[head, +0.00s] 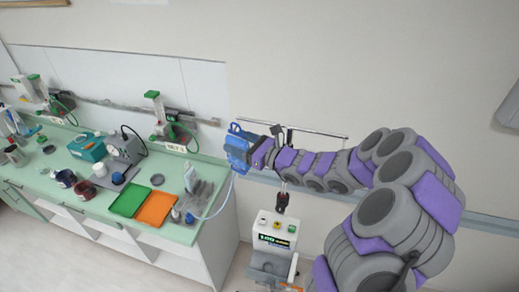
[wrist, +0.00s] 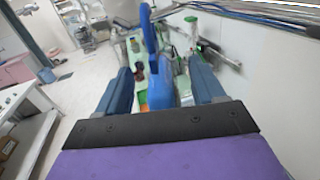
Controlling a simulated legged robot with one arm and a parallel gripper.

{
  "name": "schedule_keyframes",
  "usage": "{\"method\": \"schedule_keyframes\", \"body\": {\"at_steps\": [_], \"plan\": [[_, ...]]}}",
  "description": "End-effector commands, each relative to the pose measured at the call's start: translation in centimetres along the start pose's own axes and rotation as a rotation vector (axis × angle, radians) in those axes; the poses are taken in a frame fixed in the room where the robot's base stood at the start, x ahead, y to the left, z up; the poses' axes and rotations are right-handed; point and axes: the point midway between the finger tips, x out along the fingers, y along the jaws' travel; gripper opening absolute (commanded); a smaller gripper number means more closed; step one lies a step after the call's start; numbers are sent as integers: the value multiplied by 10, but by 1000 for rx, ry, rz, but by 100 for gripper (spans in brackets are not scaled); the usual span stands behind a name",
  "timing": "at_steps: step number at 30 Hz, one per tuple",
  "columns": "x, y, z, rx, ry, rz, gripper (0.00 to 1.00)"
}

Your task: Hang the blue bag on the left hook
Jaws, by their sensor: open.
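The blue bag (head: 236,143) is at the end of my arm in the head view, near the left end of a thin metal crossbar (head: 310,131). In the wrist view the bag (wrist: 152,45) stands up between the two blue fingers of my gripper (wrist: 163,88). The fingers are spread, with gaps visible beside the bag. In the head view my gripper (head: 246,150) overlaps the bag, so contact is unclear. The left hook is too small or hidden behind the bag; I cannot tell whether the bag hangs on it. Metal bars (wrist: 262,12) cross the upper right of the wrist view.
A stand with a white and yellow box (head: 274,236) is below my arm. A green bench (head: 70,160) on the left holds a green tray (head: 129,200), an orange tray (head: 156,209) and several devices. A pale tube runs down towards the bench. The wall is close behind.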

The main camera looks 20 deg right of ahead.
Motion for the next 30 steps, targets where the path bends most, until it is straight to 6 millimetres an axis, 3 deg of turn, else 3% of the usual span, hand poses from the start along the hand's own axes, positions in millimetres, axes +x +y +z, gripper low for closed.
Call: {"method": "schedule_keyframes", "body": {"at_steps": [30], "plan": [[-152, -3, -3, 1, 2, -5, 68]]}}
